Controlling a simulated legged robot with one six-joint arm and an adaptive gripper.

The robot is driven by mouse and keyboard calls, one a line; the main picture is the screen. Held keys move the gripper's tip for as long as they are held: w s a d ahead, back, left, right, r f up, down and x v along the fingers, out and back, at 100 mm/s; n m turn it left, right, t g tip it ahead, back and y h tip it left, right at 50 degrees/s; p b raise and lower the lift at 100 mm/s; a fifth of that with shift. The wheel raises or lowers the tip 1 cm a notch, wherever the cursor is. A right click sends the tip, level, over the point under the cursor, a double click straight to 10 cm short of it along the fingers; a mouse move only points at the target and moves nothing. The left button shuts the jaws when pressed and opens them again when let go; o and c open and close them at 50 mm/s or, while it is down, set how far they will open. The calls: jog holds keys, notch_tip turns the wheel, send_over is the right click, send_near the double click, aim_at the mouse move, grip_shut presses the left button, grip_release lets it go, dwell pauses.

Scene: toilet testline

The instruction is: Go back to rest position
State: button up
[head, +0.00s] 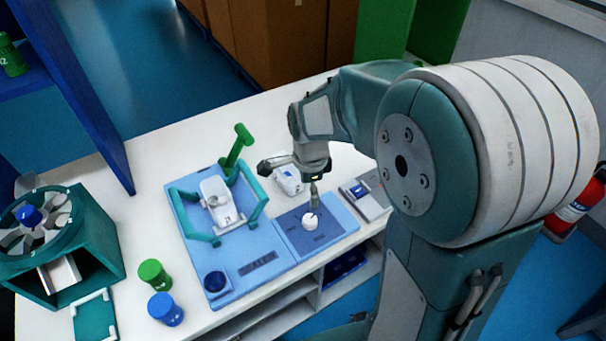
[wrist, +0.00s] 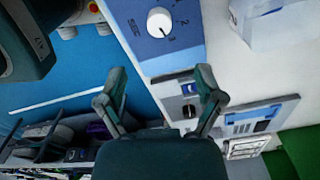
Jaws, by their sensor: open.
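My gripper (head: 313,196) is at the right part of the workbench, above the blue panel with a white round knob. Its fingers point down close to the white knob (head: 310,221); I cannot tell from the head view whether they touch it. In the wrist view my gripper (wrist: 161,92) has its two fingers spread apart with nothing between them. There the knob (wrist: 159,22) lies beyond the fingertips, apart from them, with numbers printed beside it on the blue panel (wrist: 150,48).
A blue tray (head: 228,283) holds a white device (head: 217,203) in a teal frame and a green-handled part (head: 237,147). Green (head: 153,273) and blue (head: 165,309) capped jars stand at the front. A teal machine (head: 84,243) is at left. A fire extinguisher (head: 580,200) is far right.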

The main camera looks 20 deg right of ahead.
jog(key=s+r+n+t, duration=0.5)
jog(key=s+r+n, duration=0.9)
jog(key=n, duration=0.4)
jog(key=shift+s+d+t, duration=0.15)
jog(key=shift+s+t, duration=0.15)
jog(key=shift+s, duration=0.25)
jog(key=shift+c, duration=0.3)
